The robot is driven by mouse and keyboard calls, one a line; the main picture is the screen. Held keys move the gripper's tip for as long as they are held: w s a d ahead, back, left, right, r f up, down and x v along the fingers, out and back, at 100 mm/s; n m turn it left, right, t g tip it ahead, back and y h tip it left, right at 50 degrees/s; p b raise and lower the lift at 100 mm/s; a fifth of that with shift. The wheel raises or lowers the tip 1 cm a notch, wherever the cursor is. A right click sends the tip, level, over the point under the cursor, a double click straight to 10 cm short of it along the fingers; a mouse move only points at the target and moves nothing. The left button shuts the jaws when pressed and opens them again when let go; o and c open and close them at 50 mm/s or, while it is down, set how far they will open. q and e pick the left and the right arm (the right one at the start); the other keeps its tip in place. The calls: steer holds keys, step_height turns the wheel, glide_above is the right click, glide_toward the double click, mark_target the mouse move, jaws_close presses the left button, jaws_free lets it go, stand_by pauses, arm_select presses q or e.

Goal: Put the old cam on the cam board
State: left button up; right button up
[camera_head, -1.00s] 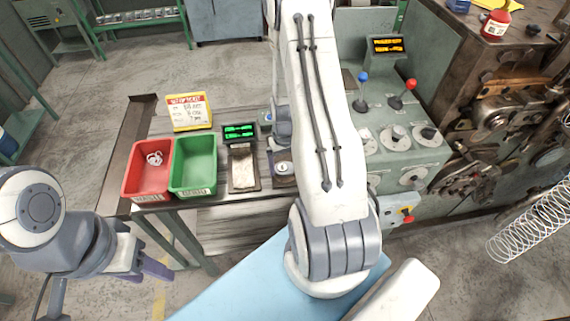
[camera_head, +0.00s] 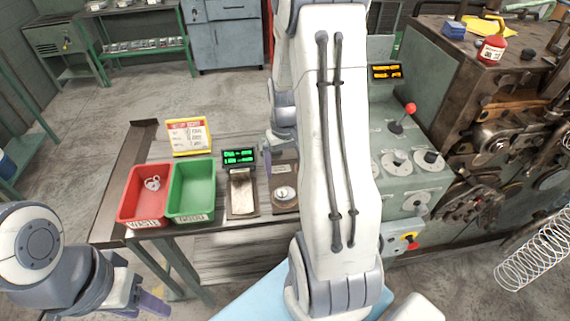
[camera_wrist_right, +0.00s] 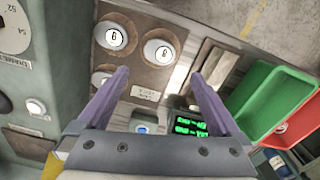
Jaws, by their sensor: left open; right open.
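The cam board (camera_wrist_right: 137,70) is a brown plate in the right wrist view. It carries one pale numbered disc (camera_wrist_right: 115,37) and another beside it (camera_wrist_right: 157,50). A third round piece (camera_wrist_right: 102,75) is partly hidden by my left-hand finger there. I cannot tell which cam is the old one. In the head view the board (camera_head: 285,207) shows one disc (camera_head: 284,193); my right arm hides the rest. My right gripper (camera_wrist_right: 160,75) is open and empty, its fingers pointing over the board. My left gripper (camera_head: 147,298) is open and empty, away from the bench at lower left.
A red bin (camera_head: 124,204) holding a small pale coil and a green bin (camera_head: 193,217) stand left of a scale with a green display (camera_head: 239,157). A yellow-framed card (camera_head: 188,136) stands behind. The machine with a red-knobbed lever (camera_head: 410,109) is right.

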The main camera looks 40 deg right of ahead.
steer(key=s+a+r+n, duration=0.1)
steer(key=a+r+n, duration=0.25)
steer(key=a, duration=0.65)
steer(key=s+a+r+n, duration=0.2)
steer(key=a+r, duration=0.3)
steer(key=a, duration=0.6)
steer(key=s+a+r+n, duration=0.1)
steer(key=s+a+n, duration=0.1)
steer(key=s+a, duration=0.3)
steer(key=s+a+r+n+y, duration=0.1)
steer(key=s+a+n, duration=0.2)
steer(key=s+a, duration=0.2)
steer(key=s, duration=0.3)
steer(key=shift+s+r, duration=0.15)
steer(key=shift+r, duration=0.25)
